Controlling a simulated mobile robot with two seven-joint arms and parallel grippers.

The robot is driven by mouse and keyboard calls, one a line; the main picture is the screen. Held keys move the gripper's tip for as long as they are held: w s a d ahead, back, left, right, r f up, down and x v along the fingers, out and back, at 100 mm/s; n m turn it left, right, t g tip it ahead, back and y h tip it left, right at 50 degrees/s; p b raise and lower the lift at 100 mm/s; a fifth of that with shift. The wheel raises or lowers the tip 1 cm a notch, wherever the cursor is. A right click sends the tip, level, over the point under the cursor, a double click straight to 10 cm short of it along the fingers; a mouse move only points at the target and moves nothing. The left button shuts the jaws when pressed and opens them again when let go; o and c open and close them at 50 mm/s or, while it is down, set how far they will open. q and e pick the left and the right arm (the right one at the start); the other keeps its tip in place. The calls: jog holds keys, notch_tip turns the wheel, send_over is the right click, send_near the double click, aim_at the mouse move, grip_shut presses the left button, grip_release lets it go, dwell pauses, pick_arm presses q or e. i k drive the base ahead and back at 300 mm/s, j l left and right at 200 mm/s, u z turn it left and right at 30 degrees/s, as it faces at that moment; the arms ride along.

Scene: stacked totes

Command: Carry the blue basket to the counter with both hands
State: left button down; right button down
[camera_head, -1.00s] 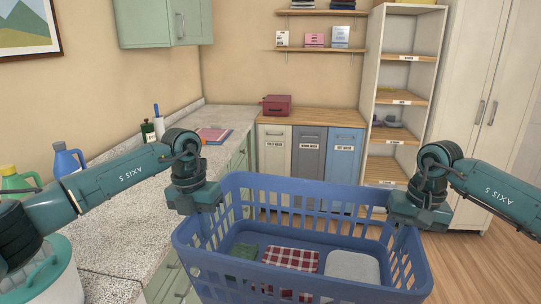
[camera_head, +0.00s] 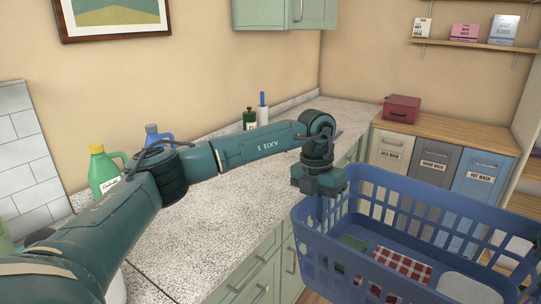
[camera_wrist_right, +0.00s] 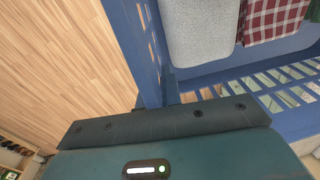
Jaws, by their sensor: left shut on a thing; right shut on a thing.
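The blue basket (camera_head: 375,270) hangs in front of me at the lower right of the head view, with its right end cut off by the frame. A green cloth, a red checked cloth (camera_head: 402,265) and a grey folded cloth (camera_head: 468,287) lie in it. My left gripper (camera_head: 322,208) is shut on the basket's left end rim. The speckled counter (camera_head: 215,210) runs along the wall, left of the basket.
Green (camera_head: 104,172) and blue bottles stand on the counter's near part. A dark green bottle (camera_head: 249,119) and a blue-handled item stand farther back. A red box (camera_head: 402,108) sits on the wooden top over the bins. The middle counter is clear.

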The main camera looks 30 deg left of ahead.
aim_at(273, 174)
jog(key=i+l, duration=0.1)
jog(key=i, duration=3.15)
jog(key=i+j+u, duration=0.1)
jog(key=u, duration=3.15)
